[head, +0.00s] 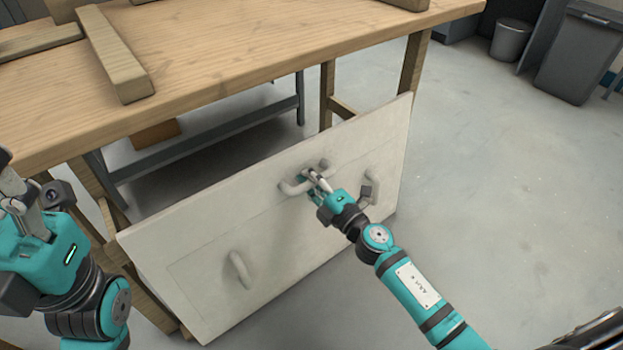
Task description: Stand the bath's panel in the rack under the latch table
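The bath's panel (205,225) is a large off-white board standing on its long edge, slightly tilted, in front of the wooden table (230,50). It has a top-middle handle (292,188), a left handle (240,270) and a right handle (371,188). My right gripper (311,177) is at the top-middle handle, its fingers closed around the bar. My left gripper (12,190) is at the left edge, apart from the panel; its finger gap is not clear. A grey rack rail (200,146) shows under the table behind the panel; the panel hides the rack's lower part.
Wooden blocks (115,60) lie on the tabletop. Table legs (414,65) stand behind the panel's right end and at the left. A brown box (157,133) sits under the table. The floor at right is clear up to the bins (578,52).

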